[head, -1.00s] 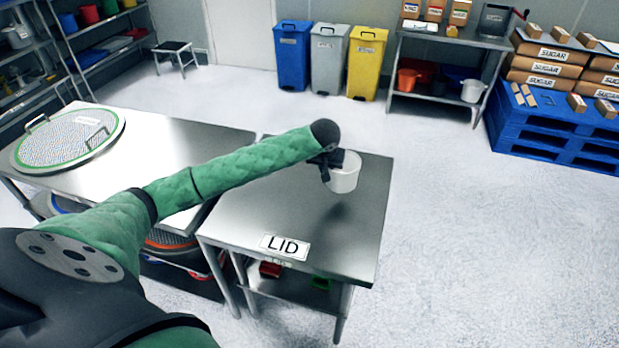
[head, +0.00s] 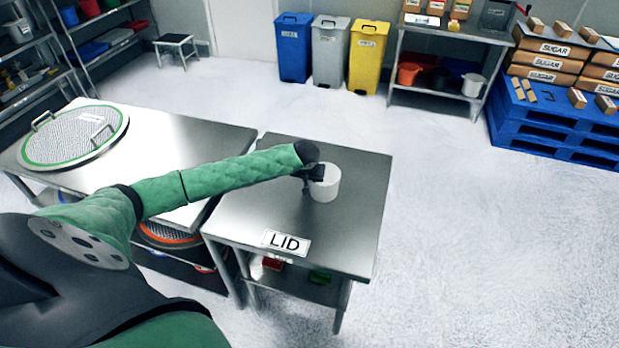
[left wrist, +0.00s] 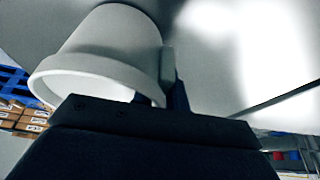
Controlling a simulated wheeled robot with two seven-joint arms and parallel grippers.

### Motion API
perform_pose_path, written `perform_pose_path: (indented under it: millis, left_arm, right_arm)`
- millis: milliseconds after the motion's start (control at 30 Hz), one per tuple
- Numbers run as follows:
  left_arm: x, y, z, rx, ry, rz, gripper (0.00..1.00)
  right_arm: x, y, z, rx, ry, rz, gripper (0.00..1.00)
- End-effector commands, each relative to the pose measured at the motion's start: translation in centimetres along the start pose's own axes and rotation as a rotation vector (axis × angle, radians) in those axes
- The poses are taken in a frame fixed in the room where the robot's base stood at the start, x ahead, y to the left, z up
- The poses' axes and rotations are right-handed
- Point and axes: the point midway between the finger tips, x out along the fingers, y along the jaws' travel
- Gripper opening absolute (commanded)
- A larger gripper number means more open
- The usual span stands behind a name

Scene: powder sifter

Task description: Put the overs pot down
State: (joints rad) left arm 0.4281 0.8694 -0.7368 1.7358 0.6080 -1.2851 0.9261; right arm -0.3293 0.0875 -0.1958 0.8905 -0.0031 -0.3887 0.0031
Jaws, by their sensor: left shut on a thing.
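My left gripper (head: 316,174) is shut on the pot's left side wall. In the left wrist view the white pot (left wrist: 105,55) fills the upper left, and a finger of the gripper (left wrist: 168,85) lies against its wall by the rim. The other finger is mostly hidden. My right gripper is not in view.
The table top around the pot is clear. A round green-rimmed sieve (head: 70,145) lies on the longer steel table to the left. Blue, grey and yellow bins (head: 366,60) stand far back.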

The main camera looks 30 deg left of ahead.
Motion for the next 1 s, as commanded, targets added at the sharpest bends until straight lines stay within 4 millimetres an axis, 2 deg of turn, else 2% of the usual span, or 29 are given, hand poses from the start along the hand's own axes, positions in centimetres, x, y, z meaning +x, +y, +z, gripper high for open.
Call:
perform_pose_path:
  millis: [267,300,367,400,667,833,900,1000]
  left_arm:
    - [0.1,0.0,0.0,0.0,0.0,0.001,0.0]
    - [0.1,0.0,0.0,0.0,0.001,0.0,0.22]
    - [0.1,0.0,0.0,0.0,0.001,0.0,0.34]
    - [0.1,0.0,0.0,0.0,0.001,0.0,0.36]
    - [0.1,0.0,0.0,0.0,0.001,0.0,0.36]
    - [-1.0,0.0,0.0,0.0,0.002,0.002,0.36]
    - [-1.9,0.0,0.0,0.001,0.002,0.001,0.36]
    - [-3.7,0.0,0.0,0.001,0.004,0.002,0.36]
  right_arm:
    - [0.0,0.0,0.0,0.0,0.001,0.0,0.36]
    - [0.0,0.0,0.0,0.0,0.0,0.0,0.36]
    - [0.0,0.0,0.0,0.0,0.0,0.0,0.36]
    - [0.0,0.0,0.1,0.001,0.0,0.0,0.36]
    - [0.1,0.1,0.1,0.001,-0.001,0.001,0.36]
    - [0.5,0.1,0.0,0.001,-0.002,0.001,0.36]
    - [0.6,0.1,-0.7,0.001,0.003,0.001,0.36]
    - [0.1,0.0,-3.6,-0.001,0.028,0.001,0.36]
